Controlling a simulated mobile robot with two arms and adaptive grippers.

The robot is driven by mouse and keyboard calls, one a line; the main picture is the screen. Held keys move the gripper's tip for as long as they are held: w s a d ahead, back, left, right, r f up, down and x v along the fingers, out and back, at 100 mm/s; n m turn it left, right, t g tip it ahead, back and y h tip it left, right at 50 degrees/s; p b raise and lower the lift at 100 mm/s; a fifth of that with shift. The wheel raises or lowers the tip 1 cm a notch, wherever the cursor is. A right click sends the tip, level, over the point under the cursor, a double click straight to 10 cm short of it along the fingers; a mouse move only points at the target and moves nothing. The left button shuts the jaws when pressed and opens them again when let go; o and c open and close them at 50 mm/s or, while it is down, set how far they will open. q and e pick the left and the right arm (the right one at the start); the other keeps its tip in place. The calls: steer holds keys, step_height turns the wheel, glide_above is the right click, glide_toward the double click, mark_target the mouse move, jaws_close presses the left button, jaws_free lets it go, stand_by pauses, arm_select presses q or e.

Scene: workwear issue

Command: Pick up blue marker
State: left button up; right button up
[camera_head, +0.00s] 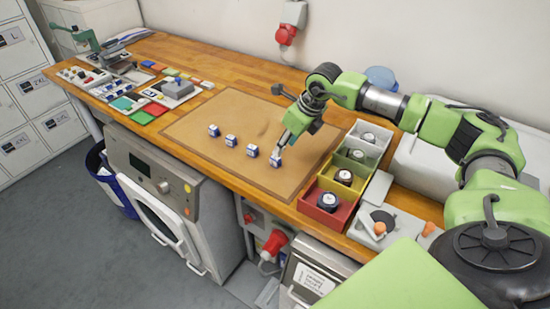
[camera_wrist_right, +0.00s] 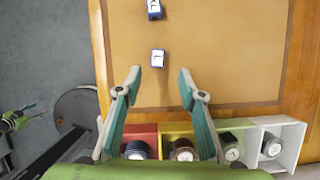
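Several small blue blocks with white lettered labels, apparently the blue markers, stand in a row on the tan mat (camera_head: 225,110). The nearest blue marker (camera_head: 275,161) is at the right end of the row, just below my right gripper (camera_head: 283,147). In the right wrist view this marker (camera_wrist_right: 157,57) lies just beyond the fingertips, between their lines and apart from them. My right gripper (camera_wrist_right: 160,84) is open and empty. Another marker (camera_wrist_right: 154,9) is at the top edge. A small green shape at the left, perhaps my left gripper (camera_wrist_right: 30,114), is too small to read.
Red (camera_head: 309,208), yellow (camera_head: 328,184), green (camera_head: 342,158) and white (camera_head: 351,139) bins holding dark round items stand right of the mat. A grey tray with orange pieces (camera_head: 380,228) is beside them. The mat's left part is clear. Coloured pads and tools fill the bench's far left.

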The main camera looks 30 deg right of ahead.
mark_target(276, 158)
steer(key=x, duration=0.3)
steer(key=shift+w, duration=0.1)
steer(key=shift+a+f+p, duration=0.1)
steer(key=shift+f+p, duration=0.05)
steer(key=shift+p, duration=0.35)
steer(key=p+x, duration=0.1)
steer(key=x, duration=0.1)
steer(key=p+x, duration=0.1)
steer(key=x, duration=0.1)
steer(key=shift+w+a+f, duration=0.15)
steer(key=shift+w+a, duration=0.1)
steer(key=shift+w+f, duration=0.1)
steer(key=shift+f, duration=0.2)
steer(key=shift+r, duration=0.1)
steer(key=c, duration=0.8)
